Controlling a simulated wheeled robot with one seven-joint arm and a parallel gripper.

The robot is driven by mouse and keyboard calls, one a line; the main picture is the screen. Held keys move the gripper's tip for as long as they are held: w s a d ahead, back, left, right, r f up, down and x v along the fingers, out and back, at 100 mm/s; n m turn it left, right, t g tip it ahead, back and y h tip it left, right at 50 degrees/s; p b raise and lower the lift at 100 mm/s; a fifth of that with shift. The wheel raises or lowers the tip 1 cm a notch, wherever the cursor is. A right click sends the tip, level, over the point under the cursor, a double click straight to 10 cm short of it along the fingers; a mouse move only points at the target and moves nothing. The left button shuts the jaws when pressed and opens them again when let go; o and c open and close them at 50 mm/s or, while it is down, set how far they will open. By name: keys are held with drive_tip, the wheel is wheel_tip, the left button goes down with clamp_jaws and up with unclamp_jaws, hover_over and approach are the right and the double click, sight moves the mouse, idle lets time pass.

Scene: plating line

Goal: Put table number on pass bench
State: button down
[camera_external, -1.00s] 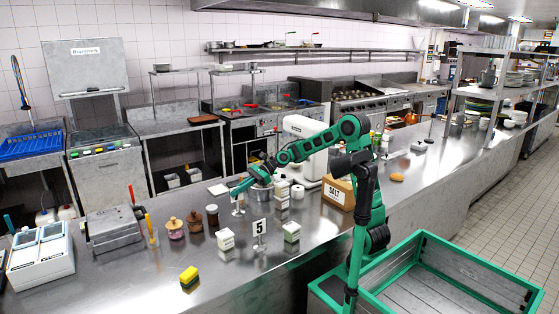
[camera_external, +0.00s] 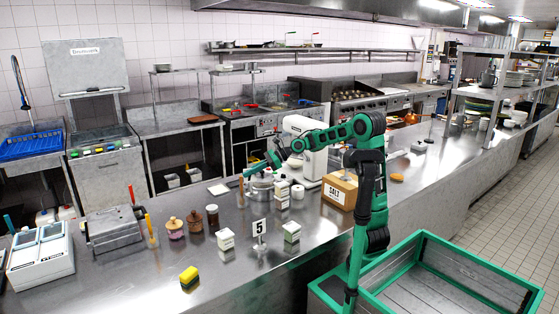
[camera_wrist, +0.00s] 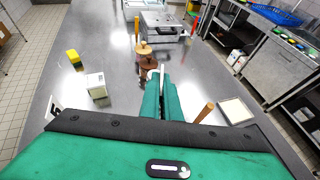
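The table number (camera_external: 260,228), a white card with a black 5, stands upright on the long steel bench (camera_external: 330,240), near its front edge in the external view. Part of the card shows at the left edge of the wrist view (camera_wrist: 54,107). My gripper (camera_external: 250,172) is above the bench, behind and slightly left of the card, apart from it. In the wrist view its green fingers (camera_wrist: 160,82) lie close together with a pale strip between them. Whether that strip is a gap or a held thing is unclear.
A brown-handled tool (camera_external: 241,186) stands by my gripper. Shelves (camera_external: 500,95) stand at the right end.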

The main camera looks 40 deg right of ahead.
drive_tip(key=w+d+r+m+t+h, duration=0.1)
drive_tip(key=w+d+r+m+t, duration=0.1)
drive_tip(key=d, duration=0.6)
drive_tip(key=w+d+r+m+t+h, duration=0.1)
drive_tip(key=w+d+m+t+h, duration=0.1)
drive_tip(key=d, duration=0.6)
drive_tip(key=w+d+r+m+t+h, duration=0.1)
drive_tip(key=d+r+m, duration=0.1)
drive_tip(key=d, duration=0.5)
drive_tip(key=s+d+r+m+t+h, duration=0.2)
drive_tip(key=d+m+h, duration=0.1)
drive_tip(key=d, duration=0.8)
drive_tip(key=s+d+r+m+t+h, duration=0.1)
drive_tip(key=s+d+r+m+h, duration=0.15)
drive_tip(key=d, duration=0.85)
drive_tip(key=s+d+f+h, duration=0.1)
drive_tip(key=s+d+f, duration=0.2)
drive_tip(key=d+f, duration=0.4)
drive_tip(key=s+d+f+m+h, duration=0.1)
drive_tip(key=s+d+f, duration=0.2)
drive_tip(key=d+f, duration=0.5)
drive_tip(key=s+d+f+m+h, duration=0.1)
drive_tip(key=s+d+f, duration=0.2)
drive_tip(key=d, duration=1.4)
drive_tip(key=shift+s+d+f+t, duration=0.3)
drive_tip(key=shift+f+t, duration=0.1)
drive_tip(key=shift+f, duration=1.9)
